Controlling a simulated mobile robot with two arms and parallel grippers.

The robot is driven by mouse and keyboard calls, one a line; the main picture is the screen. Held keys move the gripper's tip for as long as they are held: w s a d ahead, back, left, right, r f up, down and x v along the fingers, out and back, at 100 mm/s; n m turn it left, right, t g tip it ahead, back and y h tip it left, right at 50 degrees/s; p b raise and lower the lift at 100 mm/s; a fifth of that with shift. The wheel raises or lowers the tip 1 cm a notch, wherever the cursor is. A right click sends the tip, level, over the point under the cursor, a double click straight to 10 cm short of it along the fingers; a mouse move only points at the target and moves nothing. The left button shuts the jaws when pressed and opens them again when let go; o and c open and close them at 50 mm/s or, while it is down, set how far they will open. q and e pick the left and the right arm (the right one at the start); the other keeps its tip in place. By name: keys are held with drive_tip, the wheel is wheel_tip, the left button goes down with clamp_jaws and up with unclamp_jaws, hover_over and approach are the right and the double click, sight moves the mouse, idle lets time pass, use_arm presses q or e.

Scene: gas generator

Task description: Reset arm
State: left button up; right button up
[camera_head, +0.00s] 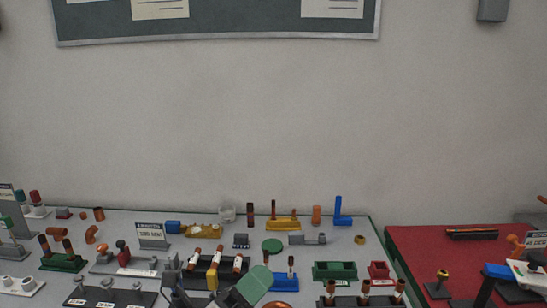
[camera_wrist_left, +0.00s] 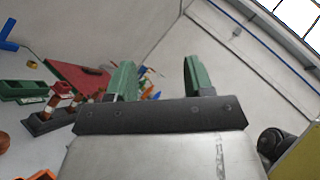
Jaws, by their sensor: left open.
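My left gripper (camera_head: 250,287) shows at the bottom edge of the head view, in front of the grey table, with a green finger visible. In the left wrist view my left gripper (camera_wrist_left: 158,80) has its two green fingers wide apart, with nothing between them. It is open and empty, and the wall lies beyond the fingers. I cannot make out my right gripper in either view.
The grey table (camera_head: 333,244) is crowded with small parts, among them a green block (camera_head: 335,270), a blue bracket (camera_head: 340,212) and a glass beaker (camera_head: 227,213). A red table (camera_head: 410,246) with more parts stands at the right.

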use_arm(q)
drive_tip(key=a+f+n+t+y, duration=0.2)
drive_tip(key=a+f+n+y, duration=0.6)
drive_tip(key=n, duration=0.4)
drive_tip(key=a+f+n+t+y, duration=0.1)
drive_tip(key=a+f+n+y, duration=0.45)
drive_tip(key=n+y, duration=0.55)
drive_tip(key=s+a+f+n+g+y, duration=0.1)
drive_tip(key=s+a+f+n+g, duration=0.2)
drive_tip(key=s+f+n+g, duration=0.4)
drive_tip(key=s+a+f+n+g, duration=0.2)
drive_tip(key=s+f+n+g, duration=0.35)
drive_tip(key=s, duration=0.75)
wheel_tip(320, 180, down, 30)
drive_tip(key=s+m+g, duration=0.2)
drive_tip(key=g, duration=0.1)
drive_tip(key=s+a+f, duration=0.2)
drive_tip(key=s+f, duration=1.3)
drive_tip(key=shift+s+a+g, duration=0.35)
drive_tip(key=shift+s, duration=0.05)
